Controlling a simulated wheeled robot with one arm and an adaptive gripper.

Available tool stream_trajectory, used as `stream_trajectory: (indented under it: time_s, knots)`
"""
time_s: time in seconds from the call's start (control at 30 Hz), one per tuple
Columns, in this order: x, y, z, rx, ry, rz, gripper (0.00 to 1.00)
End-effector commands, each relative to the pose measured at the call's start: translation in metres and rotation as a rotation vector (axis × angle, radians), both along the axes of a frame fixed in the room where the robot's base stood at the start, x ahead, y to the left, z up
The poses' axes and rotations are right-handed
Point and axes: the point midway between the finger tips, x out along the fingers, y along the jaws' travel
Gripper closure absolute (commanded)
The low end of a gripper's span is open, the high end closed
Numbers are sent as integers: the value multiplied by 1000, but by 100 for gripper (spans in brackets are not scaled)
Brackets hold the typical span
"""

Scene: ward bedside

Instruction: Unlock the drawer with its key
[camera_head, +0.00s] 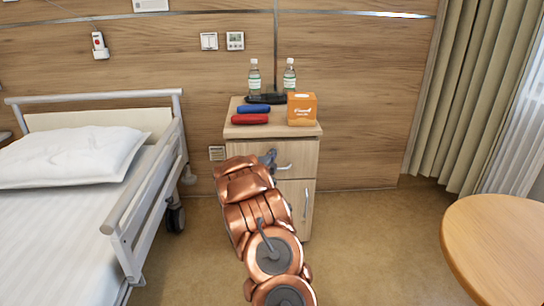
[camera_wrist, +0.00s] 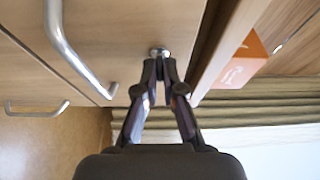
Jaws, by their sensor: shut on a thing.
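The drawer (camera_head: 304,152) is the top front of the wooden bedside cabinet and is closed. Its metal handle (camera_wrist: 72,55) shows beside the fingers in the wrist view. My gripper (camera_wrist: 162,66) is shut, with its fingertips close together right at the drawer front. A small round metal piece (camera_wrist: 160,52) shows at the fingertips, against the drawer face. The key is mostly hidden between the fingers, and I cannot tell how far it sits in the lock. In the head view my gripper (camera_head: 268,158) is in front of the drawer, left of the handle, and hides the lock.
On the cabinet top (camera_head: 240,131) stand two bottles (camera_head: 254,78), an orange box (camera_head: 302,109), a blue object (camera_head: 254,109) and a red object (camera_head: 250,119). A bed (camera_head: 150,190) is at the left, a round table (camera_head: 505,240) at the right. Floor between is clear.

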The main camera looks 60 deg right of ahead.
Motion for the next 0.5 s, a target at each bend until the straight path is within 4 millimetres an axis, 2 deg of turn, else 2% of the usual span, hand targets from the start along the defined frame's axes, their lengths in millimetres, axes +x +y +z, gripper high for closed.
stream_trajectory:
  time_s: [0.27,0.5]
  knots:
    - [1,1,-4,-90,121,3,100]
    - [0,0,-3,-229,293,1,100]
